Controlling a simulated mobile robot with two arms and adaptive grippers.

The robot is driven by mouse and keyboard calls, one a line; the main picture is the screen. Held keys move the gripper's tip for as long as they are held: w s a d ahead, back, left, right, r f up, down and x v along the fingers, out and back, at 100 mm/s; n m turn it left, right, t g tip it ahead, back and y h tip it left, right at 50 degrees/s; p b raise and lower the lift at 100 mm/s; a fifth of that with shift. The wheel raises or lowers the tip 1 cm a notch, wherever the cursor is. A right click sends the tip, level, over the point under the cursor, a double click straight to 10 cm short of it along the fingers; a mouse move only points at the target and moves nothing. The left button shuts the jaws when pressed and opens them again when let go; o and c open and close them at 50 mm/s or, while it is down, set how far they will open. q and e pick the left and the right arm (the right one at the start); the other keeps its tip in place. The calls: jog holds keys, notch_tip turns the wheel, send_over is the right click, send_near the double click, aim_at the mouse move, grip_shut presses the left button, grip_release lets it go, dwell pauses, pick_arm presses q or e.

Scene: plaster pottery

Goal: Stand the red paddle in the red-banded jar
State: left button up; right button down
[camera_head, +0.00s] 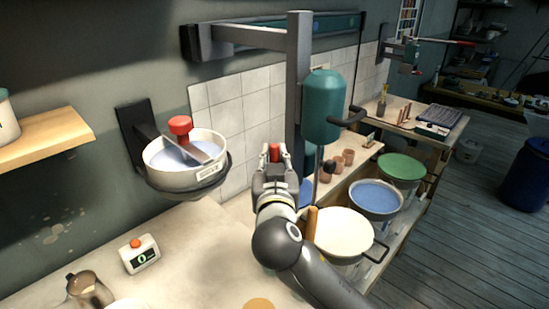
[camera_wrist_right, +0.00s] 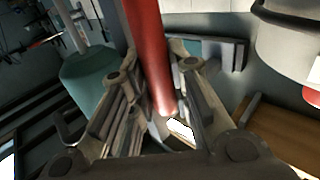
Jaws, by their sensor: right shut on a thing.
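My right gripper (camera_head: 274,158) is raised in front of the tiled wall and shut on the red paddle (camera_head: 274,149), of which only a small red part shows above the fingers. In the right wrist view the red paddle (camera_wrist_right: 147,50) is a long red shaft between the fingers of the gripper (camera_wrist_right: 152,78), running out of the top of the picture. A jar with a red band cannot be made out in either view. My left gripper is not in view.
A wall-mounted white bowl (camera_head: 165,176) with a red knob (camera_head: 180,125) is left of the gripper. A green cylinder (camera_head: 322,105) hangs close on its right. Below are a cream-filled tub (camera_head: 343,232), a blue-filled tub (camera_head: 376,198) and a timer (camera_head: 140,255).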

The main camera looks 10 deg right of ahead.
jog(key=shift+f+b, duration=2.1)
jog(key=shift+f, duration=0.6)
jog(key=c, duration=1.3)
grip_release()
jog(key=shift+o, duration=0.2)
jog(key=v, duration=1.2)
